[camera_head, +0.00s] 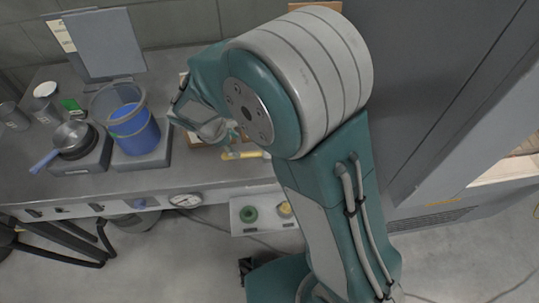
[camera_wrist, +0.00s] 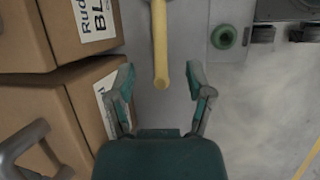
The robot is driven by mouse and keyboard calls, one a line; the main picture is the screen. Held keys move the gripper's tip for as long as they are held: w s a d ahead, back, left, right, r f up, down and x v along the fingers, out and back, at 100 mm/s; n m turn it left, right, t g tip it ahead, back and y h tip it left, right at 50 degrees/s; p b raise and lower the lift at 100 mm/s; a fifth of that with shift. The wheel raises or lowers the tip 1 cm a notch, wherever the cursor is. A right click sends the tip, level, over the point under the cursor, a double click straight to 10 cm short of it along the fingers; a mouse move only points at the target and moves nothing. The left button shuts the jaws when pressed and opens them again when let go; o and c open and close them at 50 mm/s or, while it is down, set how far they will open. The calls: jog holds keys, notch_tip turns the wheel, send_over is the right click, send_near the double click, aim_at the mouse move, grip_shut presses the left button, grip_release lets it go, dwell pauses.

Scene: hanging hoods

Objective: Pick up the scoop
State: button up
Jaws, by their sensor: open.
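A yellow handle (camera_wrist: 161,45), which looks like the scoop's, runs down from the top edge of the wrist view. Its rounded end lies between the fingertips of my gripper (camera_wrist: 160,76). The fingers are spread, one on each side of the handle, with a gap on both sides. The scoop's head is out of the wrist view. In the head view the yellow handle (camera_head: 241,155) shows near the counter's front edge, partly hidden by my arm. I cannot tell the height of the fingers above it.
Cardboard boxes (camera_wrist: 88,92) stand close on the left in the wrist view. A green ring (camera_wrist: 224,37) lies to the right. In the head view, a blue bucket (camera_head: 134,133) and a pan (camera_head: 72,137) stand on the grey counter (camera_head: 205,171), left of my arm.

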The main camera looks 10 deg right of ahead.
aim_at(250, 154)
jog(key=x, duration=0.9)
jog(key=shift+d, duration=0.3)
jog(key=shift+w+f, duration=0.15)
jog(key=shift+f, duration=0.05)
grip_shut()
